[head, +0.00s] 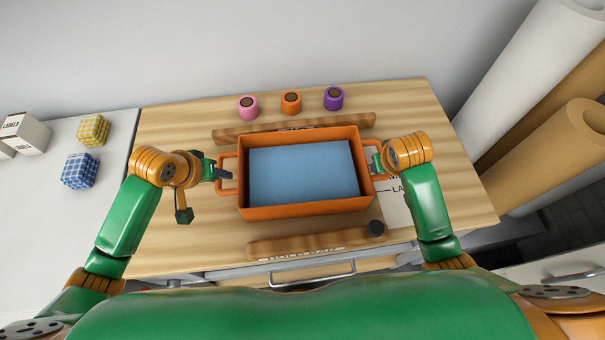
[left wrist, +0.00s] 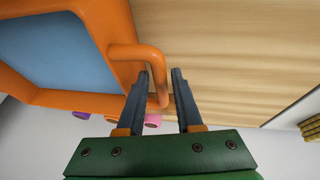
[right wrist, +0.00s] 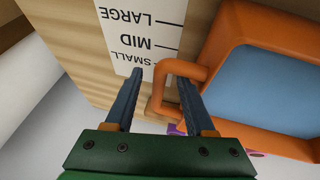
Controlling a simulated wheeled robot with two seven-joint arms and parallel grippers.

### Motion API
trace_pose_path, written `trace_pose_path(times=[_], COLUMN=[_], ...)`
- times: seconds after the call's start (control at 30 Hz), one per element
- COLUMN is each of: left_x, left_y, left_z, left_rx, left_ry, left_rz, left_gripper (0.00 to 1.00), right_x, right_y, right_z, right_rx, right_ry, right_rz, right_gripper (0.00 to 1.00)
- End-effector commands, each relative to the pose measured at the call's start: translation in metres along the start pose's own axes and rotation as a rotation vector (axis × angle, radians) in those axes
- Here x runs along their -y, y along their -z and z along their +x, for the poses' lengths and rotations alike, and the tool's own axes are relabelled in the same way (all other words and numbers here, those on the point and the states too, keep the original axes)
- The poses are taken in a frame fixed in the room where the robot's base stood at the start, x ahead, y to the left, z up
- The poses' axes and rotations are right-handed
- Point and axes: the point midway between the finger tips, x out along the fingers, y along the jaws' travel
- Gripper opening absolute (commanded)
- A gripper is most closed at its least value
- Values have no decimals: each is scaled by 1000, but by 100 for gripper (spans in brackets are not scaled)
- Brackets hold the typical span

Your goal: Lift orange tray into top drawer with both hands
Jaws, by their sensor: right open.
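The orange tray (head: 302,213) with a blue inner floor sits on the wooden worktop (head: 180,245), between two wooden strips. My left gripper (head: 224,175) is at its left handle. In the left wrist view the fingers (left wrist: 161,82) are apart, with the orange handle (left wrist: 124,52) reaching between them. My right gripper (head: 375,161) is at the right handle. In the right wrist view its fingers (right wrist: 160,82) are apart, with the handle (right wrist: 183,67) between them. A metal drawer pull (head: 312,279) shows at the front edge; the drawer's inside is hidden.
Pink (head: 248,107), orange (head: 291,103) and purple (head: 334,98) pots stand behind the back strip (head: 225,136). A size label (head: 394,207) lies right of the tray. Paper rolls (head: 525,75) stand at right.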

Motion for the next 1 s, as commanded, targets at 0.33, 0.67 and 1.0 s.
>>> trace_pose_path(times=[0.33,0.67,1.0], left_x=[0,0,0], left_y=[0,0,0], left_z=[39,40,40], left_rx=[-1,-1,-1], left_ry=[1,1,1], left_rz=[0,1,1], left_gripper=[35,21,0], right_x=[0,0,0], right_y=[0,0,0], right_z=[39,40,40], right_rx=[0,-1,-1], right_ry=[0,0,0], right_rz=[0,0,0], right_gripper=[55,41,0])
